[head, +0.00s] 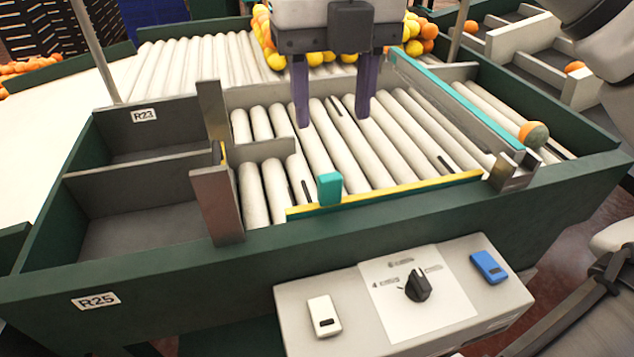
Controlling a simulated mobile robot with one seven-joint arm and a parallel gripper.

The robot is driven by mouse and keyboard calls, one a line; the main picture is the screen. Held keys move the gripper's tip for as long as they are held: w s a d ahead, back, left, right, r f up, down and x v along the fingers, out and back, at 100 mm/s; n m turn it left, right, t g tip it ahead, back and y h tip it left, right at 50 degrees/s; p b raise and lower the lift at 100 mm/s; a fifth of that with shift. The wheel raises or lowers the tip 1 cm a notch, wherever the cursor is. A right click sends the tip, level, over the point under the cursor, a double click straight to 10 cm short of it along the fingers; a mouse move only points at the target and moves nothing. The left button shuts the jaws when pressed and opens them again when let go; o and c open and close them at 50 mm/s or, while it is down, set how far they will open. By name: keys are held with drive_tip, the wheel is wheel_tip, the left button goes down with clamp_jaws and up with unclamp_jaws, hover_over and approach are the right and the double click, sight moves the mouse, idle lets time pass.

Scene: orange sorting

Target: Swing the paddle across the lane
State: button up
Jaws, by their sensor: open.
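The paddle (420,189) looks like a long, thin bar with a yellow top edge. It lies along the near side of the roller lane (310,140), with an upright teal block (329,189) near its left end. Its right end meets a metal bracket (513,168). My gripper (334,124) is open and empty, its two dark purple fingers pointing down over the rollers. The fingers are beyond the teal block and appear apart from it. An orange with a green patch (535,135) sits right of a long teal rail (455,97).
Metal posts (216,205) stand at the lane's left side, beside bins labelled R23 (144,116) and R25 (96,301). A control box (350,318) with a black knob (418,287) is in front. Oranges and lemons (268,42) crowd behind my gripper. The lane's rollers are clear of fruit.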

sight(330, 176)
wheel_tip(330, 176, down, 12)
drive_tip(key=shift+r+b, duration=0.1)
drive_tip(key=shift+b, duration=0.7)
clamp_jaws()
